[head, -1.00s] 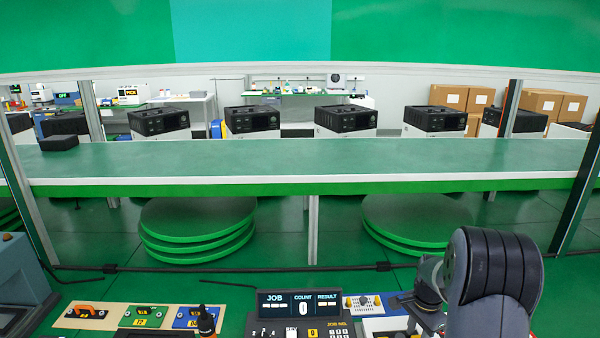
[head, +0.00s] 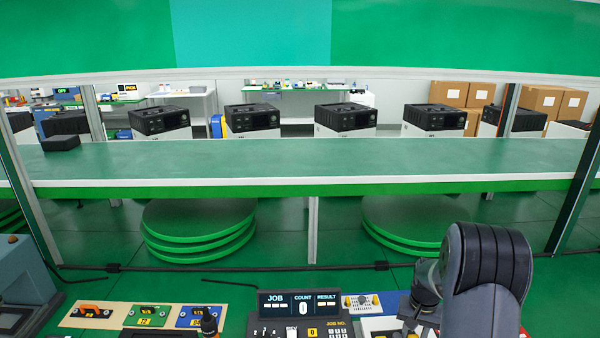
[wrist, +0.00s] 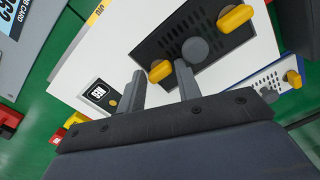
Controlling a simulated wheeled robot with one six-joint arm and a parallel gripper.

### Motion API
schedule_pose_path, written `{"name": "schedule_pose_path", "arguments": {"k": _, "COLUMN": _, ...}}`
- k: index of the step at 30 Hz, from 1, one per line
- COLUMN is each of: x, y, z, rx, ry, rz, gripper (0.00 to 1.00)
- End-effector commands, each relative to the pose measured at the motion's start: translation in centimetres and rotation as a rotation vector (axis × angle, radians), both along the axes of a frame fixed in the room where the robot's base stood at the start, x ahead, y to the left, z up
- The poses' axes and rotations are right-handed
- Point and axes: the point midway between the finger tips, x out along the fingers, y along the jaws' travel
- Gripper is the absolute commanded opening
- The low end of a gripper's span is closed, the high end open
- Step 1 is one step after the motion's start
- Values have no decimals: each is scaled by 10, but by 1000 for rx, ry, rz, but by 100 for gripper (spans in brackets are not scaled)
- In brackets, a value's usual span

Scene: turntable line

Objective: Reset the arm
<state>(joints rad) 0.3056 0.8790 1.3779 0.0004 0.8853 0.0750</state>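My gripper (wrist: 160,84) shows in the wrist view with its two grey fingers apart and nothing between them. It is over a white panel (wrist: 90,72) with a dark slotted plate (wrist: 179,44). The plate carries a grey round knob (wrist: 195,50) and yellow handles (wrist: 235,18). The fingertips appear close to the plate's near edge, but I cannot tell whether they touch it. In the head view my arm stands at the lower right, and its fingertips cannot be made out.
A console (head: 301,303) marked JOB, COUNT and RESULT stands at the front. Coloured boards (head: 148,314) lie left of it. A long green counter (head: 300,165) crosses behind, with a dark block (head: 60,143) at its left. Stacked green discs (head: 200,235) sit below.

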Motion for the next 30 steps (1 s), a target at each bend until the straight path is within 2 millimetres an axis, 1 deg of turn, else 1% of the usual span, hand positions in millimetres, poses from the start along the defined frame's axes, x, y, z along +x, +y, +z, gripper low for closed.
{"name": "schedule_pose_path", "arguments": {"k": 1, "x": 0, "y": 0, "z": 2, "rx": 0, "ry": 1, "rz": 37, "gripper": 33}}
{"name": "schedule_pose_path", "arguments": {"k": 15, "x": 0, "y": 0, "z": 3, "rx": 1, "ry": 1, "rz": 408, "gripper": 33}}
{"name": "schedule_pose_path", "arguments": {"k": 22, "x": 1, "y": 0, "z": 28, "rx": -1, "ry": -2, "rz": 403, "gripper": 33}}
{"name": "schedule_pose_path", "arguments": {"k": 25, "x": 1, "y": 0, "z": 34, "rx": -1, "ry": -2, "rz": 402, "gripper": 33}}
{"name": "schedule_pose_path", "arguments": {"k": 30, "x": 0, "y": 0, "z": 37, "rx": 0, "ry": 0, "rz": 401, "gripper": 33}}
